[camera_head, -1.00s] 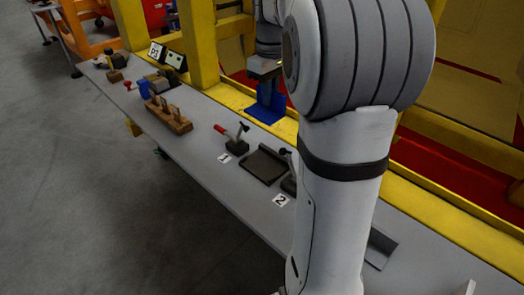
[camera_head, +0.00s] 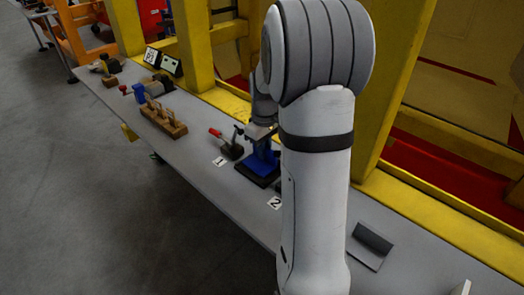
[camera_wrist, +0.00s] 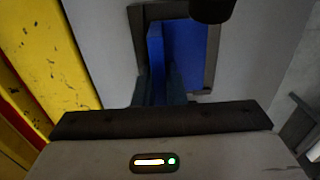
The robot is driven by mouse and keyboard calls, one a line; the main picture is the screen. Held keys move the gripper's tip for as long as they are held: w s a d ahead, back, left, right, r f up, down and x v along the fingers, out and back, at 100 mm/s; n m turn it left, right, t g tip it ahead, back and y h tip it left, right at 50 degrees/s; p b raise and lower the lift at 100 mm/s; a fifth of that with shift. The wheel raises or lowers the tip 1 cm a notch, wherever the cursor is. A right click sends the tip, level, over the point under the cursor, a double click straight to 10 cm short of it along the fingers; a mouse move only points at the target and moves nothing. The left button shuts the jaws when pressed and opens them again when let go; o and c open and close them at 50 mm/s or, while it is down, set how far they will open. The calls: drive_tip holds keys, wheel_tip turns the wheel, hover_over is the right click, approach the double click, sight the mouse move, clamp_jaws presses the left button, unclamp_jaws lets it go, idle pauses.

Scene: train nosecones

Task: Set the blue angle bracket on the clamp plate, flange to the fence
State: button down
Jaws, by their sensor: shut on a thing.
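The blue angle bracket (camera_head: 261,164) is between my gripper's jaws, over the dark clamp plate (camera_head: 250,175). In the wrist view, its upright flange (camera_wrist: 155,55) runs up between the fingers, and its flat leg (camera_wrist: 190,45) lies within the plate outline to the right. The plate's dark raised edge, the fence (camera_wrist: 138,30), is just left of the flange; I cannot tell if they touch. I cannot tell whether the flat leg rests fully on the plate. My gripper (camera_wrist: 157,90) is shut on the flange; it also shows in the head view (camera_head: 262,142).
A red-handled toggle clamp (camera_head: 227,146) stands left of the plate, by label 1 (camera_head: 220,162). Label 2 (camera_head: 275,203) lies in front. A black round tip (camera_wrist: 212,8) overhangs the plate. A wooden block (camera_head: 163,120) and a grey angle piece (camera_head: 370,245) are farther off.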

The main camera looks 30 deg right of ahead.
drive_tip(key=shift+f, duration=0.25)
drive_tip(key=shift+f, duration=0.15)
drive_tip(key=c, duration=1.5)
unclamp_jaws()
wheel_tip(320, 180, up, 12)
drive_tip(key=s+a+f+m+t, duration=0.2)
drive_tip(key=s+a+f+m, duration=0.1)
drive_tip(key=s+a, duration=1.2)
drive_tip(key=s+m, duration=0.1)
drive_tip(key=s, duration=0.3)
drive_tip(key=shift+s+f+t, duration=0.2)
drive_tip(key=shift+t, duration=0.1)
